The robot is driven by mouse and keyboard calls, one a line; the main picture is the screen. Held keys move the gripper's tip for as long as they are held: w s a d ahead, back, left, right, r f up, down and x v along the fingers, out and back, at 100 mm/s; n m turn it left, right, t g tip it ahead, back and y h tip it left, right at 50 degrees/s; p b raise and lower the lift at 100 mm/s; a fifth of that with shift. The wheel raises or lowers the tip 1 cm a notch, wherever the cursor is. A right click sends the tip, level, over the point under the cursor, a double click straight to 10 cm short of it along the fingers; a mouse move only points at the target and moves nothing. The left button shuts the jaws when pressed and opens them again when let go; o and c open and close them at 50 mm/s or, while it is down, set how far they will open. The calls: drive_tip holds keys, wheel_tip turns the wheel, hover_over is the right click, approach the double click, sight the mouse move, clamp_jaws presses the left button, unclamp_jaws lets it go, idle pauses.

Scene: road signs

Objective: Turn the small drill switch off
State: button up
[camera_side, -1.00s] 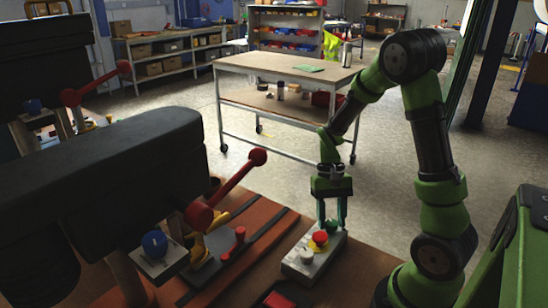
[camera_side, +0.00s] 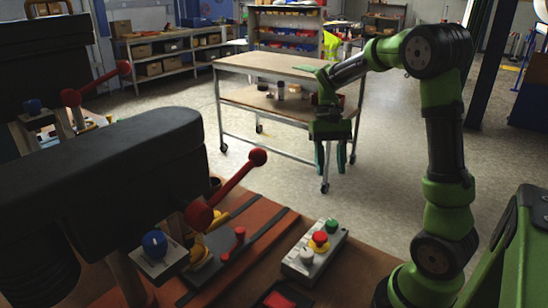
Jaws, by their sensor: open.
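A grey control box (camera_side: 312,262) lies on the brown table at the front centre. It carries a green button (camera_side: 332,226), a red button on a yellow base (camera_side: 319,240) and a pale round knob (camera_side: 306,256). A blue knob (camera_side: 154,244) sits on a grey plate beside the near black machine (camera_side: 100,180). I cannot tell which of these is the small drill switch. My gripper (camera_side: 331,172) is open, empty, pointing down, and raised clear above the control box.
A red lever (camera_side: 232,186) reaches out from the near machine, left of the box. A red item (camera_side: 280,300) lies at the table's front edge. A wheeled workbench (camera_side: 285,66) stands behind. The table right of the box is clear.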

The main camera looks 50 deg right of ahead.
drive_tip(key=shift+v, duration=1.65)
drive_tip(key=s+a+r+n+t, duration=0.1)
drive_tip(key=s+a+n+t, duration=0.1)
drive_tip(key=a+t, duration=0.3)
drive_tip(key=s+a+r+n+t+h, duration=0.1)
drive_tip(key=a+t, duration=0.4)
drive_tip(key=a, duration=0.7)
drive_tip(key=s+r+n, duration=0.1)
drive_tip(key=s+n, duration=0.1)
drive_tip(key=shift+s+a+r, duration=0.2)
drive_tip(key=shift+s+a, duration=0.15)
drive_tip(key=shift+a, duration=0.05)
